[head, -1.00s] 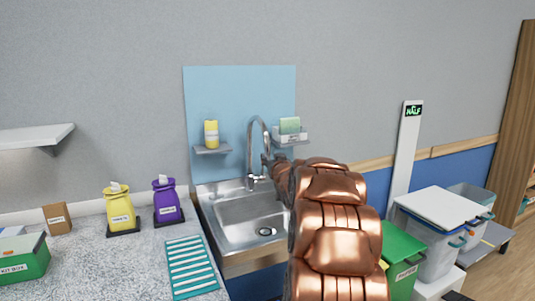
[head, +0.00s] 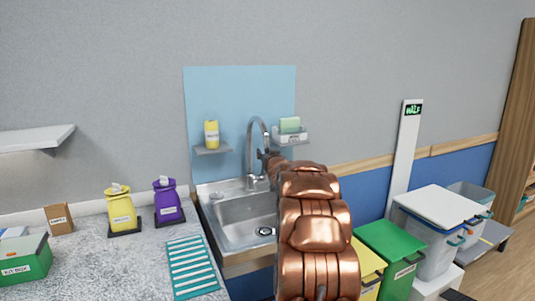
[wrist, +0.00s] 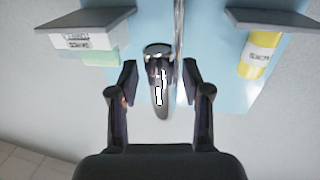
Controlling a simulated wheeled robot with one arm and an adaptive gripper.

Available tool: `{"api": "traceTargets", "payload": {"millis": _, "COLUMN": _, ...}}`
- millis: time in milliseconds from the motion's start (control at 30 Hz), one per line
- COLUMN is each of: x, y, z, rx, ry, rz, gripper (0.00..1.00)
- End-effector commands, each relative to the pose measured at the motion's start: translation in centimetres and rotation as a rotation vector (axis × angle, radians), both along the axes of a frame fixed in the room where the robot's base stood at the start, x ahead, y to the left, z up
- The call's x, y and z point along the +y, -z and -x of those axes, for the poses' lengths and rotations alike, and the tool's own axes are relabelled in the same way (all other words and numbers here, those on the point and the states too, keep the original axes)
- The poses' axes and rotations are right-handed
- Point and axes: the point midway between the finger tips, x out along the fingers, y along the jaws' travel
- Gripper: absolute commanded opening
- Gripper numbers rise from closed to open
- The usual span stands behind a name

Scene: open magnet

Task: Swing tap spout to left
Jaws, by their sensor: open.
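The chrome tap (head: 249,152) stands at the back of the sink (head: 237,217), with its curved spout arching up and over to the right. In the wrist view, which looks upside down, the spout (wrist: 159,90) shows between the two fingers, with a gap visible on each side. My gripper (head: 264,157) is at the spout's hanging end in the head view, partly hidden by my copper arm. In the wrist view my gripper (wrist: 160,83) is open, one finger on either side of the spout. Contact cannot be made out.
A small shelf with a yellow bottle (head: 211,134) is left of the tap; a holder with a green sponge (head: 290,125) is close on its right. Yellow (head: 120,211) and purple (head: 167,201) containers stand on the counter. A green bin (head: 389,250) is right of my arm.

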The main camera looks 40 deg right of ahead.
Motion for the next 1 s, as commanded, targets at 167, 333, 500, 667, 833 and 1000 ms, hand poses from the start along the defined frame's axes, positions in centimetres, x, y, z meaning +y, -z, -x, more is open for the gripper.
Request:
{"api": "traceTargets", "payload": {"millis": 167, "x": 0.03, "y": 0.00, "z": 0.01, "rx": 0.000, "ry": 0.000, "rz": 0.000, "gripper": 0.39}}
{"api": "traceTargets", "payload": {"millis": 333, "x": 0.03, "y": 0.00, "z": 0.02, "rx": 0.001, "ry": 0.000, "rz": 0.001, "gripper": 0.21}}
{"api": "traceTargets", "payload": {"millis": 500, "x": 0.03, "y": -0.01, "z": 0.02, "rx": 0.001, "ry": 0.000, "rz": 0.001, "gripper": 0.04}}
{"api": "traceTargets", "payload": {"millis": 667, "x": 0.02, "y": -0.01, "z": 0.02, "rx": 0.001, "ry": 0.000, "rz": 0.001, "gripper": 0.00}}
{"api": "traceTargets", "payload": {"millis": 833, "x": 0.02, "y": -0.01, "z": 0.02, "rx": 0.001, "ry": 0.000, "rz": 0.001, "gripper": 0.00}}
{"api": "traceTargets", "payload": {"millis": 1000, "x": 0.03, "y": 0.01, "z": 0.03, "rx": 0.001, "ry": 0.000, "rz": 0.001, "gripper": 0.00}}
